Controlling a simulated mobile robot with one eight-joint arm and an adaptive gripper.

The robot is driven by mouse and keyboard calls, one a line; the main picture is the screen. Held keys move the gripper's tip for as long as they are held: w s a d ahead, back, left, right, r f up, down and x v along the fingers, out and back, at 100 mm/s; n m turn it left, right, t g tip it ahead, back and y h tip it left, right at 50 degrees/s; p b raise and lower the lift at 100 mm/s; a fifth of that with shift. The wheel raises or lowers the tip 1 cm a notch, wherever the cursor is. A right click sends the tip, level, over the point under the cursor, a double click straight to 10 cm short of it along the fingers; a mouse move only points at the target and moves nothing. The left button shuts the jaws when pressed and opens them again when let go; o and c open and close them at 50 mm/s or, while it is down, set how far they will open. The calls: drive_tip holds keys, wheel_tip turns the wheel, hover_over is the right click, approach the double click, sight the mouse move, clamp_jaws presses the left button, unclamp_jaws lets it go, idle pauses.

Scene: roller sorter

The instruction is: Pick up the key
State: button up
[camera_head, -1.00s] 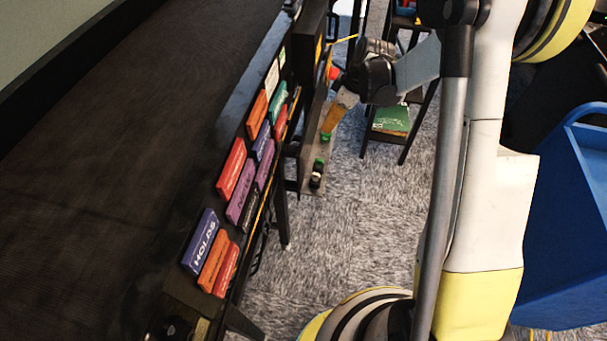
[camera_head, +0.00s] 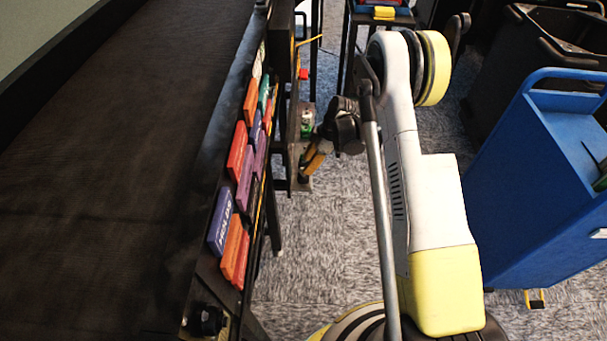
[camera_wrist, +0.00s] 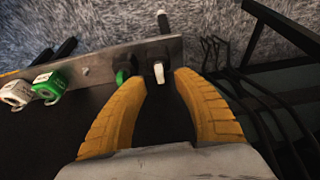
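My gripper (camera_wrist: 160,84) is open in the wrist view, its two yellow fingers apart with no object clearly held. A small white upright piece (camera_wrist: 158,72) on a dark base shows between the fingertips, at the edge of a grey metal plate (camera_wrist: 88,71); it may be the key, but it is too small to be sure. A small green part (camera_wrist: 122,76) is beside the left fingertip. In the head view my gripper (camera_head: 309,168) is at the small control shelf beside the conveyor, and hides what is there.
Green-and-white parts (camera_wrist: 47,86) sit on the plate's left. A dark part with a white tip (camera_wrist: 163,20) stands beyond it. Dark cables (camera_wrist: 225,62) and a black frame are at right. The conveyor (camera_head: 120,170) with coloured boxes runs left; a blue cart (camera_head: 530,190) stands right.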

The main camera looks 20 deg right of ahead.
sight(303, 168)
drive_tip(key=b+x, duration=0.1)
drive_tip(key=x, duration=0.3)
drive_tip(key=shift+b, duration=0.3)
drive_tip(key=shift+r, duration=0.15)
clamp_jaws()
drive_tip(key=shift+r, duration=0.1)
wheel_tip(303, 168, up, 4)
drive_tip(key=p, duration=0.2)
drive_tip(key=shift+r+p, duration=0.1)
drive_tip(key=shift+p, duration=0.25)
drive_tip(key=w+d+r+p, duration=0.5)
drive_tip(key=d+r+p, duration=0.1)
drive_tip(key=d+r, duration=0.4)
drive_tip(key=shift+d+r, duration=0.2)
drive_tip(key=shift+r, duration=0.4)
